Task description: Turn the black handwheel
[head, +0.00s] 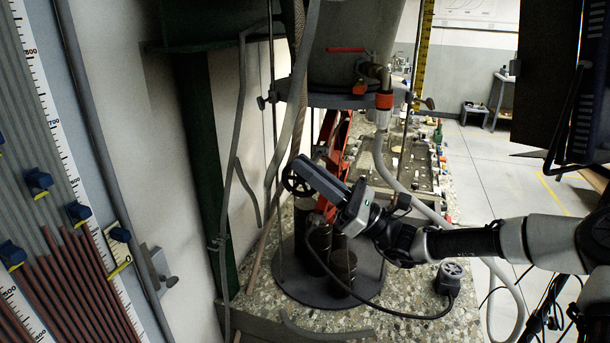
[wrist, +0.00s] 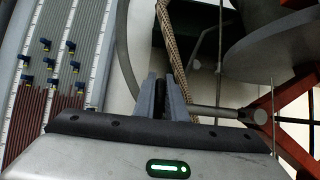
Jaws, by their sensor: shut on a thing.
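The black handwheel (head: 287,184) is in the middle of the head view, left of the red frame, partly hidden behind my fingers. My gripper (head: 306,168) reaches to it from the right, with its fingers at the wheel's upper right side. In the wrist view my gripper (wrist: 164,82) has its two grey fingers close together around a narrow dark piece, which looks like the wheel's rim seen edge-on. A grey shaft (wrist: 222,113) runs from beside the fingers to the right, towards the red frame (wrist: 295,150). Most of the wheel is hidden in the wrist view.
A round tank (head: 350,50) stands above on a plate. Dark cylindrical weights (head: 342,270) stand on a round base below the wheel. Grey hoses (head: 292,105) hang close to the wheel's left. A manometer board (head: 45,180) is at far left. A speckled bench (head: 400,310) lies beneath.

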